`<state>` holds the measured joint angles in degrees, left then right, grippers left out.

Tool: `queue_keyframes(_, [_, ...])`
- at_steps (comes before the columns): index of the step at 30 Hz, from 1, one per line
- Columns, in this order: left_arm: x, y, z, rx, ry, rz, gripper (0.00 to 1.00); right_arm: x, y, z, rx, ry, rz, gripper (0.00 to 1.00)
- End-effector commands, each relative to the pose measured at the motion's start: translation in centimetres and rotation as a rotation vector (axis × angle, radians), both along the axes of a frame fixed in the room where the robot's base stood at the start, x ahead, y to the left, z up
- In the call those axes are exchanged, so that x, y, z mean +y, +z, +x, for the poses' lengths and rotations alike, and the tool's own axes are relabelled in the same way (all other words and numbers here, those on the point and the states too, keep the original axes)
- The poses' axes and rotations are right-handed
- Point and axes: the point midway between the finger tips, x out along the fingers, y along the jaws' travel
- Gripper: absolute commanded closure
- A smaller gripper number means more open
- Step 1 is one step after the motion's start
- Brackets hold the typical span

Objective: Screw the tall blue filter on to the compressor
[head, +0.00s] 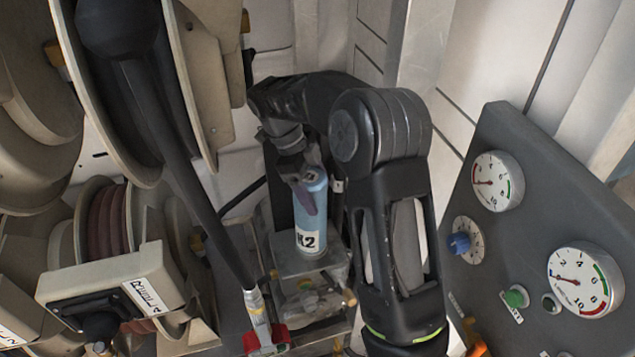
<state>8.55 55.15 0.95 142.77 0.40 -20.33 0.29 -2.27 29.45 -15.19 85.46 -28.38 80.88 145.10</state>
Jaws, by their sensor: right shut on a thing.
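The tall blue filter (311,212) stands upright in the middle of the head view, with a white label reading what looks like K2 near its bottom. Its lower end is at the grey metal block (300,264) of what appears to be the compressor; I cannot tell whether it is threaded in. My right gripper (304,190) reaches in from behind my bent right arm and is shut on the filter's upper part. One dark finger lies across the filter's front. My left gripper is not in view.
Hose reels (108,215) fill the left side. A dark gauge panel (540,230) stands at the right. Free room around the filter is narrow.

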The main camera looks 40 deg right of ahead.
Motion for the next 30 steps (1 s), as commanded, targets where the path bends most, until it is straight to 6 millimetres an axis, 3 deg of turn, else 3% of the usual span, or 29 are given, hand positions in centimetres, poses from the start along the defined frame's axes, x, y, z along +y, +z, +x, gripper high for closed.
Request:
queue_keyframes(1, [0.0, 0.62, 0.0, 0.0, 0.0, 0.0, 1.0, 0.73, 0.23, 0.41, -0.01, -0.022, 0.01, 1.0])
queue_keyframes(12, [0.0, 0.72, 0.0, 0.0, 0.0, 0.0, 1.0, 0.87, -0.14, 0.37, -0.011, -0.073, 0.012, 1.0])
queue_keyframes(13, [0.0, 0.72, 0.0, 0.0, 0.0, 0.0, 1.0, 0.87, -0.14, 0.37, -0.011, -0.073, 0.012, 0.26])
queue_keyframes(21, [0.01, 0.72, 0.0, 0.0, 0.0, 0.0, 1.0, 0.51, -0.11, 0.13, -0.006, -0.077, 0.007, 0.04])
queue_keyframes(30, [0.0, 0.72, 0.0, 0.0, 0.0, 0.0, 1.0, 0.34, -0.14, 0.01, -0.002, -0.078, 0.006, 0.0])
